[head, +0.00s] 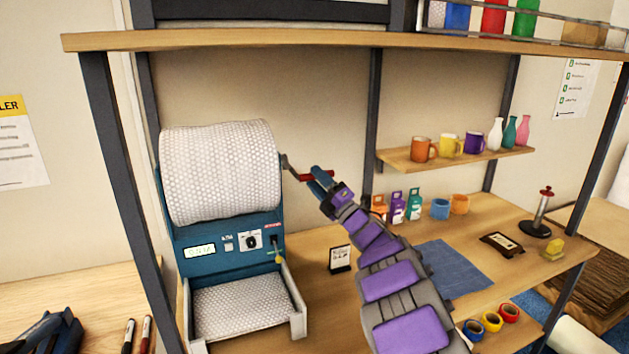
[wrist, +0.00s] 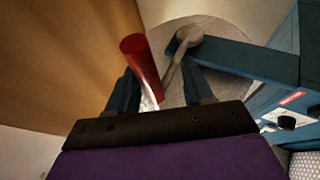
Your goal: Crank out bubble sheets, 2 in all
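The bubble sheet machine is blue with a big white bubble-wrap roll (head: 222,172) on top. Its crank has a grey arm (head: 289,170) and a red handle (head: 302,177) on the right side. The red handle also shows in the wrist view (wrist: 140,62). My gripper (head: 320,181) is at the handle. In the wrist view my gripper (wrist: 163,84) has its fingers apart, with the handle close to the left finger and a gap on the right. A bubble sheet (head: 240,303) lies in the machine's lower tray (head: 297,308). The small display (head: 199,251) is unreadable.
A small sign (head: 340,259) stands right of the machine. Small boxes (head: 397,207), blue and orange cups (head: 440,209) and a blue mat (head: 449,268) are farther right on the bench. A shelf (head: 440,160) with mugs and vases hangs behind. An upright post (head: 373,125) stands behind my gripper.

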